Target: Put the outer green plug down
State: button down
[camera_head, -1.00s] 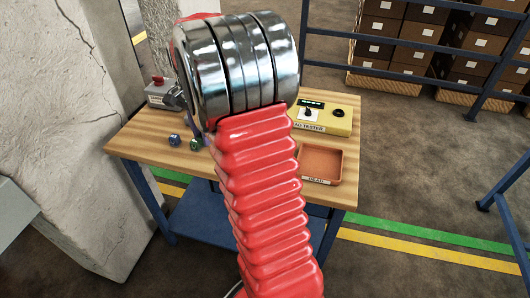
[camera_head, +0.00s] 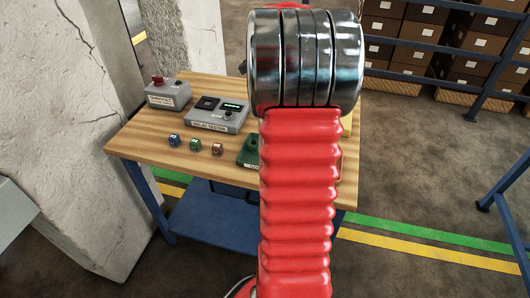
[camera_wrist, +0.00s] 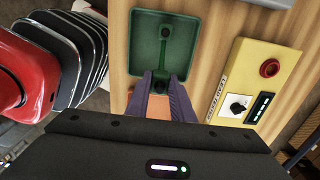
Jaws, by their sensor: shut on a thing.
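In the wrist view my gripper (camera_wrist: 161,77) is shut on a small green plug (camera_wrist: 160,87) with a dark round face. The plug is over the near edge of a green tray (camera_wrist: 142,56). A green piece with a dark round top (camera_wrist: 165,33) shows inside the tray; I cannot tell whether it touches the held plug. In the head view the green tray (camera_head: 249,153) is partly hidden behind my red arm, and my gripper is hidden. A blue plug (camera_head: 174,140), a green plug (camera_head: 195,145) and a reddish-brown plug (camera_head: 217,149) stand in a row on the table.
A yellow tester (camera_wrist: 257,75) is right of the green tray. An orange tray (camera_wrist: 126,102) shows behind my fingers.

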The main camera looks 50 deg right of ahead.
jog(key=shift+f, duration=2.5)
jog(key=shift+f, duration=0.15)
jog(key=shift+f, duration=2.35)
jog(key=c, duration=1.5)
grip_release()
jog(key=shift+f, duration=0.1)
jog(key=shift+c, duration=0.2)
